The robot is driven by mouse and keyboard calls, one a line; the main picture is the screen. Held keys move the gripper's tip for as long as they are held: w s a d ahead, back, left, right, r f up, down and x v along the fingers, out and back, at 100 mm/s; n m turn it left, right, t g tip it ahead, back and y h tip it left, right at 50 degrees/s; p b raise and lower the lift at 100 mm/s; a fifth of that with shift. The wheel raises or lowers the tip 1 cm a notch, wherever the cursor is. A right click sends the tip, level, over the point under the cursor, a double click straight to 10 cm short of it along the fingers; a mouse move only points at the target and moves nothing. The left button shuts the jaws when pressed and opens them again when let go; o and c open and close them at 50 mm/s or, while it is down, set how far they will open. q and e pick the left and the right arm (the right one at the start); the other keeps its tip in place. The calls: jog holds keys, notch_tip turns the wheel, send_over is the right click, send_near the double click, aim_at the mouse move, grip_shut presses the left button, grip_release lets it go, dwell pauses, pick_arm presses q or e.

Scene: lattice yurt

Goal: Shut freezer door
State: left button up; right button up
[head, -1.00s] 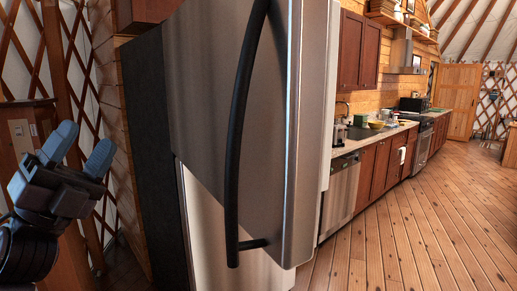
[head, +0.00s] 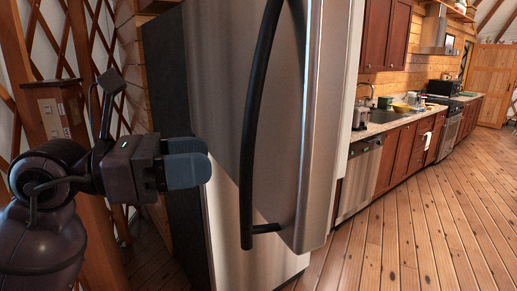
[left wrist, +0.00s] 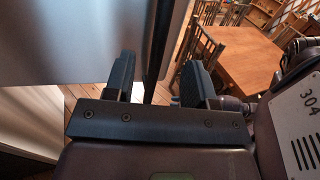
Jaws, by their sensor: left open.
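The upper steel freezer door (head: 225,75) fills the middle of the head view. Its lower corner juts out from the steel panel below (head: 235,235), so it appears ajar. A long black curved handle (head: 248,150) runs down its front. My left gripper (head: 207,169) is open and empty, left of the handle, its fingers pointing right towards it. In the left wrist view, the handle (left wrist: 162,35) shows beyond and between the spread fingertips (left wrist: 158,62), with the door (left wrist: 75,35) on the left. I cannot see contact. My right gripper is out of view.
A counter with a sink and a dishwasher (head: 357,183) stands right of the freezer. The wooden floor (head: 430,235) in front is clear. A wooden post and lattice wall (head: 85,40) are at left. The left wrist view shows a table (left wrist: 245,58) and chairs.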

pick_arm(q)
jog(key=p+x, duration=0.1)
jog(key=x, duration=0.7)
jog(key=shift+d, duration=0.4)
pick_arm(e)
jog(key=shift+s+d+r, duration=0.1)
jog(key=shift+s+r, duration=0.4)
pick_arm(q)
grip_shut()
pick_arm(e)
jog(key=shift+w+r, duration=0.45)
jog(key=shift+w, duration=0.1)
